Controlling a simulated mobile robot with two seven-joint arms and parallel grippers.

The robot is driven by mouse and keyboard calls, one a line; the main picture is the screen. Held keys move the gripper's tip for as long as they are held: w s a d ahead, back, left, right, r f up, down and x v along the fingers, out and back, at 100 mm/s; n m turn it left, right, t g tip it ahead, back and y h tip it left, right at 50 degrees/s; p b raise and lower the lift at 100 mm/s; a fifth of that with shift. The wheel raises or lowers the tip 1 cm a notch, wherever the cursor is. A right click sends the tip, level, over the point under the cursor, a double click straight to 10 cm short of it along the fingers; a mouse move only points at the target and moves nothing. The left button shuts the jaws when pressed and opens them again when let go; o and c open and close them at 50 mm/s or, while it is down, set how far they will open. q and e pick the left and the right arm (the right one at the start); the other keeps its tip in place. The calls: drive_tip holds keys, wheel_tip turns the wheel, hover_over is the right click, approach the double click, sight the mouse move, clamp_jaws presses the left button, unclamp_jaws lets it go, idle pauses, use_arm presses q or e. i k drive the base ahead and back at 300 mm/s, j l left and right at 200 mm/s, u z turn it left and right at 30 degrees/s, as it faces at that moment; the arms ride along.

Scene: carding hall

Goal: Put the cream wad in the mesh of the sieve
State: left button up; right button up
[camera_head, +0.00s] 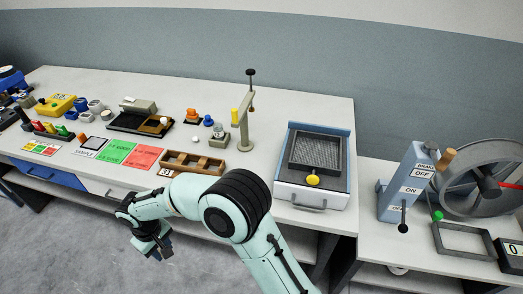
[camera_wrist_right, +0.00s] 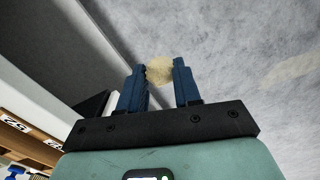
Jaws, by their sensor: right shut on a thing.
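The sieve is a dark square frame with grey mesh (camera_head: 317,152) in the head view. It lies in a blue and white tray-like unit on the right end of the long table. My right gripper (camera_head: 160,249) hangs in front of the table, over the floor, left of and well away from the sieve. In the right wrist view its two blue fingers (camera_wrist_right: 160,82) are shut on the cream wad (camera_wrist_right: 159,70), a pale fuzzy lump at the fingertips. The wad cannot be made out in the head view. My left gripper is not in view.
A yellow knob (camera_head: 313,180) sits at the sieve's front edge. A wooden compartment box (camera_head: 193,164) and a post stand (camera_head: 243,125) are left of the sieve. Green and red mats lie further left. A lever box (camera_head: 407,185) and wheel stand on the right table.

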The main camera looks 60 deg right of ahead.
sight(315, 153)
drive_tip(key=z, duration=1.5)
